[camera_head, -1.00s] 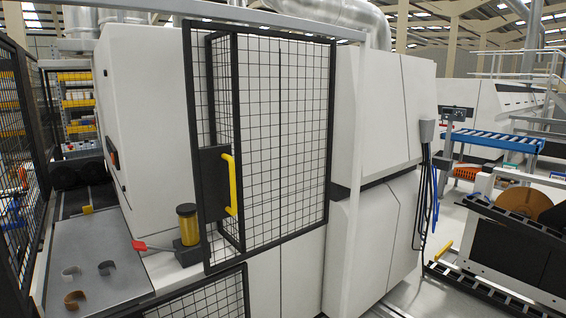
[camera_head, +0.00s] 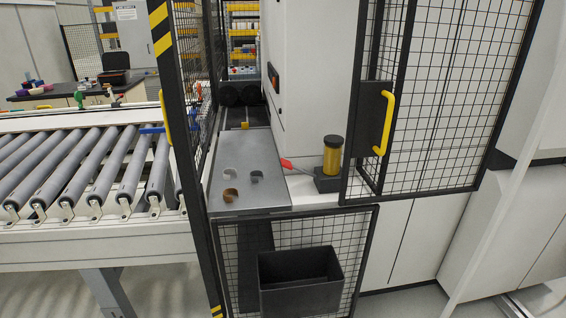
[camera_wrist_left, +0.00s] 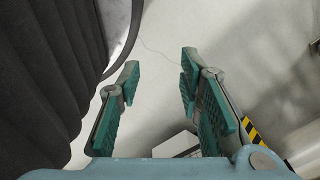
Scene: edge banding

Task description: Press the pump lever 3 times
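The pump (camera_head: 332,158) has a yellow cylinder with a dark cap and a dark base. It stands on the ledge right of the grey metal plate, beside the mesh door. Its red lever (camera_head: 287,164) points left from the base, low over the ledge. My left gripper (camera_wrist_left: 157,85) shows only in the left wrist view. Its two green-padded fingers are wide apart with nothing between them, above pale floor. My right gripper is in no view.
Several small curved pieces (camera_head: 230,195) lie on the metal plate (camera_head: 240,150). The mesh door (camera_head: 440,100) with a yellow handle (camera_head: 384,125) stands right of the pump. A black bin (camera_head: 300,280) hangs below on the mesh panel. A roller conveyor (camera_head: 85,170) is at left.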

